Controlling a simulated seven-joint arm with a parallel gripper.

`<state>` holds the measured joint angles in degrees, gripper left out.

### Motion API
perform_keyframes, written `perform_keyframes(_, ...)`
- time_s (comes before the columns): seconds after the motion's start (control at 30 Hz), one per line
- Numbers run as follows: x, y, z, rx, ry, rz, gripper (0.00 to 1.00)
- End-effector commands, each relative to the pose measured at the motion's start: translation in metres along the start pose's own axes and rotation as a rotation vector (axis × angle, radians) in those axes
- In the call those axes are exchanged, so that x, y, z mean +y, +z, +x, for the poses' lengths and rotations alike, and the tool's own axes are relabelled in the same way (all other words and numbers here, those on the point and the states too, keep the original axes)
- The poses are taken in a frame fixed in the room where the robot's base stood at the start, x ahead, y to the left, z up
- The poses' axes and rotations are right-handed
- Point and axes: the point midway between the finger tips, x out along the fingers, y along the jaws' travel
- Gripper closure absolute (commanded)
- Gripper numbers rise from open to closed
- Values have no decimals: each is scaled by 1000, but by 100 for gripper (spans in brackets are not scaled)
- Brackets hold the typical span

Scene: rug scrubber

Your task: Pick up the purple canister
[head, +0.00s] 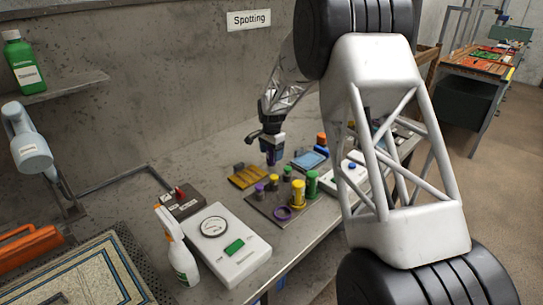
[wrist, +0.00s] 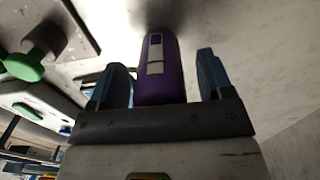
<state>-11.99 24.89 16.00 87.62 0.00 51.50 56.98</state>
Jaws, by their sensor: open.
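The purple canister (wrist: 163,75) stands between the two blue fingers of my gripper (wrist: 161,60) in the wrist view. A pale label with a dark square is on its side. The fingers are open, with a visible gap on each side of the canister. In the head view, my gripper (head: 272,151) points down near the wall at the back of the bench, and a bit of the purple canister (head: 271,159) shows at its tips. The canister's base is hidden there.
A yellow rack (head: 247,177) is left of my gripper, a blue tray (head: 309,160) right. A white scale (head: 222,245) and spray bottle (head: 177,250) stand nearer.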

Motion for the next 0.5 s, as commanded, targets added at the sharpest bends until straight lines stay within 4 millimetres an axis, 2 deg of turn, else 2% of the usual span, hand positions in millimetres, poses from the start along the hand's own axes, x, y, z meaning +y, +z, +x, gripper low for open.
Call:
perform_keyframes(0.07,0,0,0,0,0,0,28)
perform_keyframes(0.4,0,0,0,0,0,0,80)
perform_keyframes(0.5,0,0,0,0,0,0,82)
